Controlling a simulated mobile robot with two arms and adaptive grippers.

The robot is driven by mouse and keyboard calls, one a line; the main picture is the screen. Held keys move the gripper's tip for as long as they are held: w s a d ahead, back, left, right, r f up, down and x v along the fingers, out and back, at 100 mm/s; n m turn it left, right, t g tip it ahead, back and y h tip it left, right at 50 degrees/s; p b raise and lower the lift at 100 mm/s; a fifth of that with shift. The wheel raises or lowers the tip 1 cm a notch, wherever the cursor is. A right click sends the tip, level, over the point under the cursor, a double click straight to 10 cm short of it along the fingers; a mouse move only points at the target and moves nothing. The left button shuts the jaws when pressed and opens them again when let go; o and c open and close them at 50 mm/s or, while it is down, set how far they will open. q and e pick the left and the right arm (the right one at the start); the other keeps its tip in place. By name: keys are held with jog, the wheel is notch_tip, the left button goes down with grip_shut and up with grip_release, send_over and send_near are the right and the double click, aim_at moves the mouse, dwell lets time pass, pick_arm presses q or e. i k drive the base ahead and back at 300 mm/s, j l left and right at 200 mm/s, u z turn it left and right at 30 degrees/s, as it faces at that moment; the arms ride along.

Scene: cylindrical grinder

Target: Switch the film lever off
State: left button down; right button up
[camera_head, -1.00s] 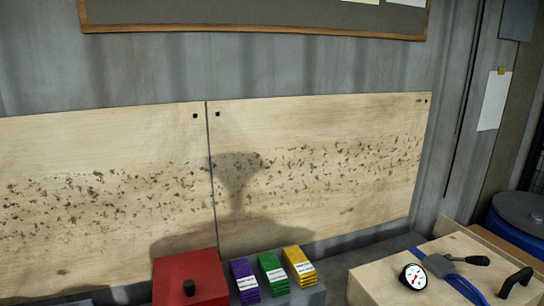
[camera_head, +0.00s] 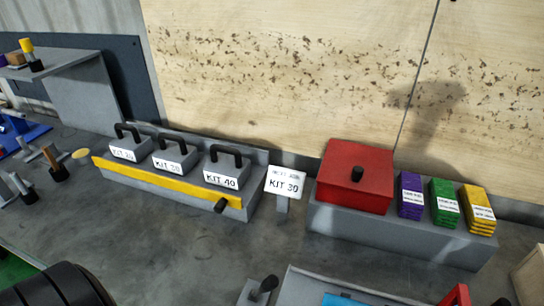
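No lever is labelled as the film lever, and I cannot tell which one it is. A small lever with a black grip (camera_head: 263,287) stands on a grey block at the bottom middle, tilted to the right. A black handle (camera_head: 222,206) sticks out at the front of the yellow-edged kit rack. Neither gripper shows in the head view. A dark rounded part at the bottom left may belong to my arm, but no fingers are visible.
Kit boxes with black handles (camera_head: 172,157) sit in a rack (camera_head: 150,182). A KIT 30 sign (camera_head: 284,183) stands beside it. A red box (camera_head: 355,178) and purple, green and yellow stacks rest on a grey ledge (camera_head: 395,235). A blue tray part shows at the bottom.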

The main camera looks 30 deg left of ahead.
aim_at(270, 283)
jog(key=j+u, duration=0.1)
jog(key=u, duration=0.85)
jog(key=k, duration=0.2)
